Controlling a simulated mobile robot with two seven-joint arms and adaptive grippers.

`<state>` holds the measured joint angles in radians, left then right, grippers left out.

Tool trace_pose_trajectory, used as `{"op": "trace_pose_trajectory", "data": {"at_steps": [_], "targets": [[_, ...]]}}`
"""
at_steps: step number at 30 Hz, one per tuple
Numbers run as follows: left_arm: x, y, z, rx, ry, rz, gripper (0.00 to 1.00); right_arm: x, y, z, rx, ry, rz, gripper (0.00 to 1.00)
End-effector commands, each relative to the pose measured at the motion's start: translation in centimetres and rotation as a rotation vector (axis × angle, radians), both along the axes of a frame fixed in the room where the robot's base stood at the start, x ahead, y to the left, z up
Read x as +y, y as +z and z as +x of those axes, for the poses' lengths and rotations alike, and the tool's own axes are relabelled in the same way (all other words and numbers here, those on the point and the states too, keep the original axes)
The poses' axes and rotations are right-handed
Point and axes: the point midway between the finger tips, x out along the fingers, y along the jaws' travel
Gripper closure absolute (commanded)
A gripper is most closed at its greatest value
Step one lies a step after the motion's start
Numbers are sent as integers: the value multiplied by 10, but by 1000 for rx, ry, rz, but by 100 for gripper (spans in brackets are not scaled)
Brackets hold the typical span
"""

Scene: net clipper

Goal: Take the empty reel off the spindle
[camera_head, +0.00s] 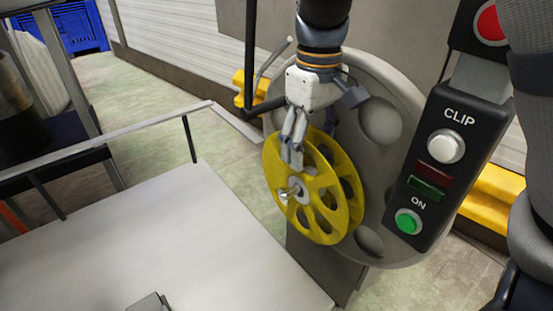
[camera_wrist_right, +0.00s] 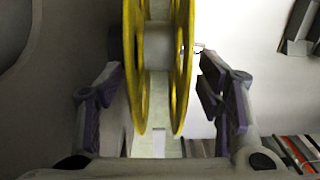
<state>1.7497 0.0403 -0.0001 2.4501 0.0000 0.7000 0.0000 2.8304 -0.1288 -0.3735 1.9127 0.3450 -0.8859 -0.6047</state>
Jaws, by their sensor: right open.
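The empty yellow reel (camera_head: 337,205) sits on the spindle (camera_head: 286,194), whose end shows through the reel's hub. The reel is upright in front of a large grey disc (camera_head: 381,122). My right gripper (camera_head: 294,150) comes down from above, and its fingers are at the reel's upper part. In the right wrist view the reel's two yellow flanges (camera_wrist_right: 181,90) and bare pale core lie between the open fingers (camera_wrist_right: 158,68), with a gap on each side. My left gripper is not in view.
A black control box (camera_head: 430,175) with CLIP and ON buttons stands close right of the reel. A pale table (camera_head: 150,240) with a metal rail (camera_head: 110,150) lies to the left. Yellow blocks (camera_head: 490,205) stand along the wall.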

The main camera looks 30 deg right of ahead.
Motion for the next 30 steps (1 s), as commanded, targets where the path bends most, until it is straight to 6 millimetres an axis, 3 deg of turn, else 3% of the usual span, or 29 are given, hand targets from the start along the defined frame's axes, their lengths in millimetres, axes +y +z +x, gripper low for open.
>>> {"op": "trace_pose_trajectory", "data": {"at_steps": [3,9,17,30], "targets": [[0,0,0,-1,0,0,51,0,-10,0,0,-1,1,39],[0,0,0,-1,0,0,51,0,-10,0,0,-1,1,41],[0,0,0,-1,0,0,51,0,-11,0,1,-1,1,100],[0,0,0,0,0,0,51,0,-6,1,-1,0,0,100]]}}
